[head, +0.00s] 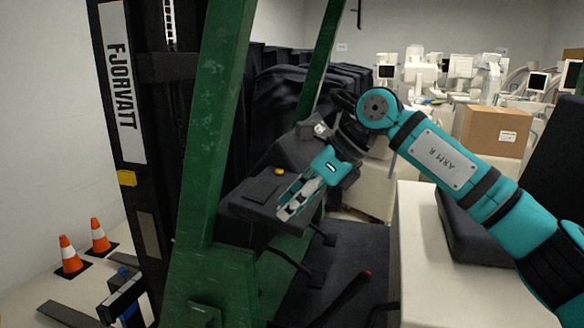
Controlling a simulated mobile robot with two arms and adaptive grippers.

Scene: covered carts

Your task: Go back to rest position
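My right arm, teal and labelled ARM R, comes in from the right side of the head view. Its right gripper (296,200) points down and left, in front of a dark flat panel (262,188) with a small orange knob. Its two fingers overlap from this angle, so their opening is unclear, and I see no object between them. I cannot tell whether the fingertips touch the panel. My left arm and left gripper are not in view.
A green post (210,150) and a black mast marked FJORVATT (122,85) stand close on the left. Two orange cones (70,255) are on the floor. Dark covered shapes (285,85) stand behind. A cardboard box (495,131) and white machines (415,70) fill the back right.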

